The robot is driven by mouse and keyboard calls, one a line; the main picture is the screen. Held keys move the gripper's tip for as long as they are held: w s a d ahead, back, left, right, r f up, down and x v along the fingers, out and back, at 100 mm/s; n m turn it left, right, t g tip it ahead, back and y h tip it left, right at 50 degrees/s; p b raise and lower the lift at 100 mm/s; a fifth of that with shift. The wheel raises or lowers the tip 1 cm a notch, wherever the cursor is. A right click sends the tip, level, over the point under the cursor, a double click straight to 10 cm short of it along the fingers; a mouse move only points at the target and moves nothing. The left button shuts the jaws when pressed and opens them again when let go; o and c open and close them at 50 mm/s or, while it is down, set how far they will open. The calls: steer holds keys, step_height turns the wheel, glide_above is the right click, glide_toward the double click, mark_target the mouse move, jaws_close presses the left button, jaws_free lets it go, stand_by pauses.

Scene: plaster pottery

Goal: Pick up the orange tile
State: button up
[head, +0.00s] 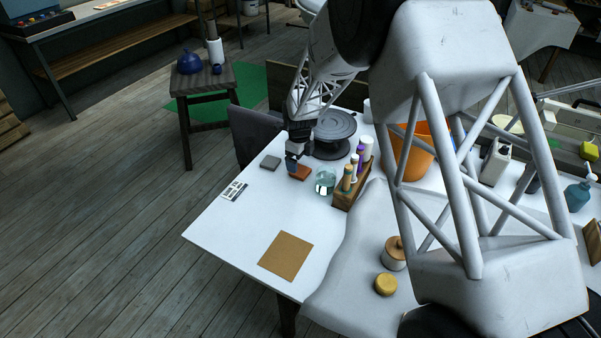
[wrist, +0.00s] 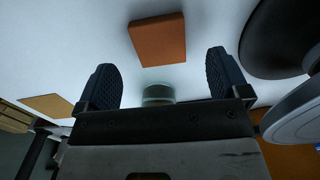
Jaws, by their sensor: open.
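The orange tile (head: 300,173) lies flat on the white table, beside a round dark turntable. In the wrist view the orange tile (wrist: 158,40) shows whole at the top, ahead of and between my two fingers. My gripper (head: 292,165) is just above and to the left of the tile in the head view, partly covering that end of it. The exact height above the tile is hard to tell.
A grey tile (head: 270,162) lies left of the orange one. A glass jar (head: 325,181), a wooden rack (head: 345,198) with bottles and the turntable (head: 335,126) stand close by. A brown mat (head: 286,256) and a printed card (head: 234,190) lie on otherwise free table.

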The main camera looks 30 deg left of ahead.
mark_target(299, 170)
steer(key=shift+f, duration=2.25)
steer(key=c, duration=1)
steer(key=shift+c, duration=0.2)
step_height(299, 170, up, 10)
